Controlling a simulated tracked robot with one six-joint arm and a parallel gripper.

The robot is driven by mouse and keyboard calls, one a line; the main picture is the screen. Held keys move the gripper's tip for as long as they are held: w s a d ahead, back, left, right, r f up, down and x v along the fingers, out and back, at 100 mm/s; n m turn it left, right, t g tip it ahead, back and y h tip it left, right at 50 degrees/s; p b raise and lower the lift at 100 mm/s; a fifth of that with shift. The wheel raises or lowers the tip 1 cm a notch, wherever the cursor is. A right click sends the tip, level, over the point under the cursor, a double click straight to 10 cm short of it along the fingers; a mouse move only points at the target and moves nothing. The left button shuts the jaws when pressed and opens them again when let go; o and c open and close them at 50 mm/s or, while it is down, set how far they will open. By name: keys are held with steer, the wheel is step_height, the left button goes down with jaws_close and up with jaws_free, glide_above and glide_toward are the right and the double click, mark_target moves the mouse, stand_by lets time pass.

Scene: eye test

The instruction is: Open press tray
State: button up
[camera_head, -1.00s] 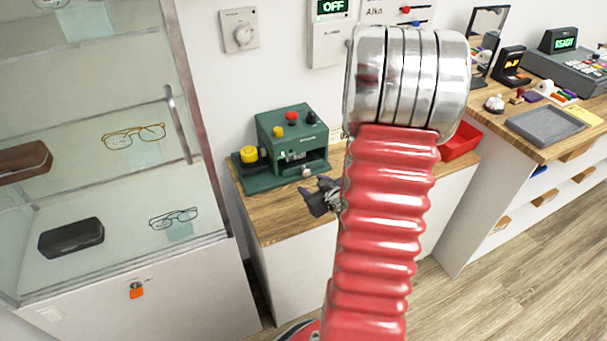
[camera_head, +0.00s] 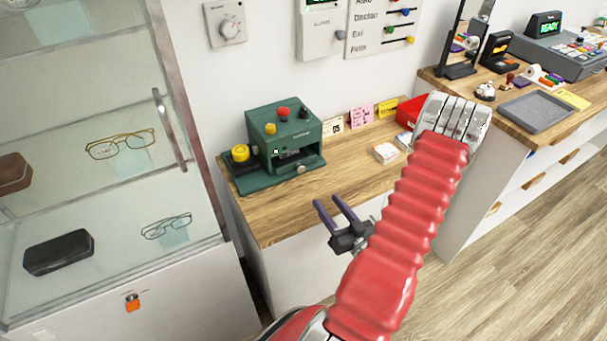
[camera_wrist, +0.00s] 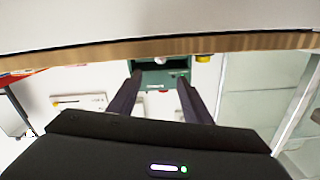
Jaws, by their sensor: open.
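The green press (camera_head: 283,135) stands at the left of the wooden counter, with red and yellow knobs on top and a yellow button at its left. Its tray (camera_head: 297,171) is at the dark front slot, with a small pale knob (camera_head: 301,170). How far the tray is in is unclear. My gripper (camera_head: 329,203) is open and empty, apart from the press, near the counter's front edge, to the right of and nearer than the tray. In the wrist view, which looks inverted, the press (camera_wrist: 164,80) shows between the fingers (camera_wrist: 159,76).
The wooden counter top (camera_head: 270,218) has free room in front of the press. Small cards (camera_head: 360,117), a white box (camera_head: 386,153) and a red tray (camera_head: 411,110) lie to the right. A glass cabinet (camera_head: 190,210) stands close on the left.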

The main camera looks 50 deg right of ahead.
mark_target(303, 170)
steer(key=shift+w, duration=0.15)
steer(key=x, duration=1.3)
steer(key=shift+w+d, duration=0.1)
steer(key=shift+w, duration=0.2)
steer(key=shift+c, duration=0.6)
jaws_close()
